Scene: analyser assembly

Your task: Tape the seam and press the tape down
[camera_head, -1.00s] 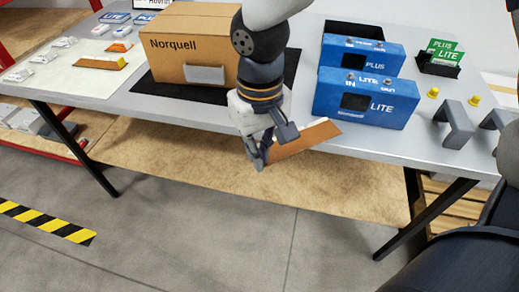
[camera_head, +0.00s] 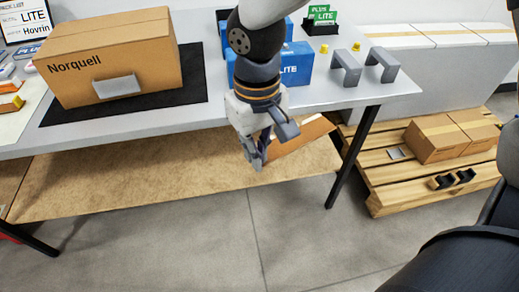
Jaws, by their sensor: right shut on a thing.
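The brown carton (camera_head: 145,58) marked "Norquell" stands on a black mat (camera_head: 190,90) at the left of the table. Its top looks closed. A grey label-like patch (camera_head: 117,86) is on its front. I cannot make out a tape strip on the seam. My right gripper (camera_head: 268,149) is shut on a flat brown piece (camera_head: 306,138) and holds it in front of the table's front edge, to the right of the carton and apart from it. The fingers hide part of the piece, and I cannot tell whether it is the tape tool. My left gripper is not in view.
Blue LITE boxes (camera_head: 296,64) stand behind my right arm. Two grey brackets (camera_head: 346,68) and small yellow parts (camera_head: 324,48) are on the table's right. A pallet (camera_head: 385,180) with cartons (camera_head: 437,139) stands on the floor at right. Floor in front is clear.

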